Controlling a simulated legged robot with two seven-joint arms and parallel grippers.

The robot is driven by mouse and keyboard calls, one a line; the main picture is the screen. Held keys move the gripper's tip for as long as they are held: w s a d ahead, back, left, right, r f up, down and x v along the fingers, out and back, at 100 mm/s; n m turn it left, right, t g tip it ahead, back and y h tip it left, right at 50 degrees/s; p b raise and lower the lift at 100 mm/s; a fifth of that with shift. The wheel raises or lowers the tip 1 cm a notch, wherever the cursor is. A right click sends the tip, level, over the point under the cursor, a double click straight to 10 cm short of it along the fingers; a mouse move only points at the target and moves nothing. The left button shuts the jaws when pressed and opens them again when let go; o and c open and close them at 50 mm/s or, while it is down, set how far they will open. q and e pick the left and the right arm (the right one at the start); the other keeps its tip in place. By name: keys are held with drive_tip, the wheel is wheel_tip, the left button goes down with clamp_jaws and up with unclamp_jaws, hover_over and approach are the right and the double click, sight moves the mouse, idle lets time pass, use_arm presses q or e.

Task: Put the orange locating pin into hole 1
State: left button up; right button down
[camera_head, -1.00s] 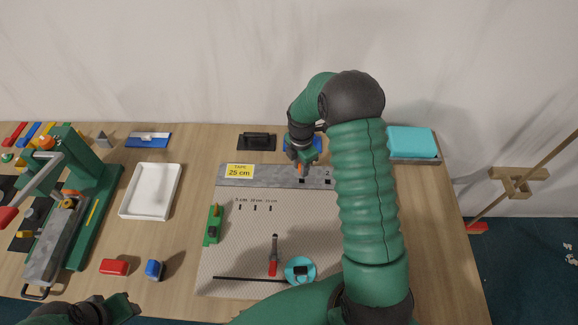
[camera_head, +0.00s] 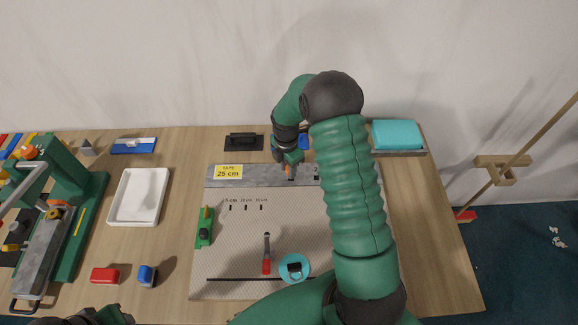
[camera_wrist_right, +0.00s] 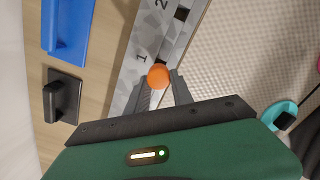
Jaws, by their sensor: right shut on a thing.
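The orange locating pin (camera_wrist_right: 158,76) is between the fingers of my right gripper (camera_wrist_right: 160,88), which is shut on it. In the head view the pin (camera_head: 287,171) shows as a small orange spot below the right gripper (camera_head: 288,164). The pin is over the grey metal strip (camera_wrist_right: 162,35), beside the printed 1. My left gripper (camera_head: 122,316) is cut off at the bottom left.
A yellow 25 cm label (camera_head: 228,172) is on the strip's left. Behind the strip are a black handled block (camera_head: 243,142) and a blue piece (camera_head: 303,142). A white tray (camera_head: 139,196), a green press (camera_head: 75,215) and a teal block (camera_head: 397,134) stand around the board.

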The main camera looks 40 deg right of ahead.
drive_tip(key=shift+f, duration=0.3)
drive_tip(key=shift+f+b, duration=0.35)
drive_tip(key=shift+f, duration=0.05)
drive_tip(key=shift+s+f, duration=0.3)
drive_tip(key=shift+s+a+f+b, duration=0.1)
drive_tip(key=shift+a+f+b, duration=0.05)
drive_tip(key=shift+f+b, duration=0.2)
drive_tip(key=shift+w+d+f, duration=0.3)
drive_tip(key=shift+w, duration=0.1)
drive_tip(key=shift+w+d, duration=0.1)
drive_tip(key=shift+d, duration=0.05)
drive_tip(key=c, duration=1.5)
unclamp_jaws()
drive_tip(key=shift+r, duration=0.1)
drive_tip(key=o, duration=0.3)
drive_tip(key=shift+s+r, duration=0.15)
drive_tip(key=shift+s, duration=0.05)
drive_tip(key=shift+o, duration=0.8)
drive_tip(key=shift+a+r, duration=0.1)
drive_tip(key=shift+a, duration=0.1)
drive_tip(key=shift+w+a, duration=0.1)
